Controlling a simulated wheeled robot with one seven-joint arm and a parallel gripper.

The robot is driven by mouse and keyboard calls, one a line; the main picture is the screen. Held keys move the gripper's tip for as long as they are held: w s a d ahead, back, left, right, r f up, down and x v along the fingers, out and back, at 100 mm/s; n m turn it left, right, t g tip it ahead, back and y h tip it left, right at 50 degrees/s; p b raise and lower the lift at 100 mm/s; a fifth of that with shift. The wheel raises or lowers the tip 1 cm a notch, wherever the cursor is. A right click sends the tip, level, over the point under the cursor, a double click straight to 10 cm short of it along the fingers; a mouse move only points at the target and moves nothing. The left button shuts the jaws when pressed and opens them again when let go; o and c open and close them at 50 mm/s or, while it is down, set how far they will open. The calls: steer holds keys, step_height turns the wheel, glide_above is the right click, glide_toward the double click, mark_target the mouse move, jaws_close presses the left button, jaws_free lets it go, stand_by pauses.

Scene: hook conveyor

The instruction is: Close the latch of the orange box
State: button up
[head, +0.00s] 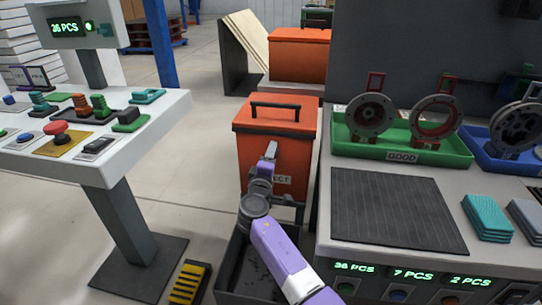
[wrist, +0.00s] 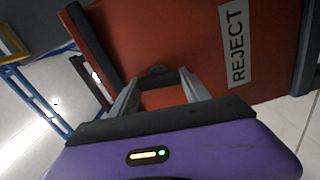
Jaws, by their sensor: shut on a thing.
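In the head view my gripper (head: 269,155) covers part of the label and hides the latch.
A second orange box (head: 298,55) stands behind. A worktable with a dark ribbed mat (head: 395,210), a green GOOD tray (head: 410,151) and a blue tray (head: 490,155) is at right. A control console (head: 150,120) is at left. Open floor lies between console and box.

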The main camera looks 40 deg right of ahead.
steer(key=shift+n, duration=0.7)
steer(key=shift+a+f, duration=0.1)
steer(key=o, duration=1.4)
steer(key=p+v, duration=0.1)
steer(key=v, duration=0.6)
steer(key=shift+s+a+p, duration=0.25)
steer(key=shift+a+p, duration=0.05)
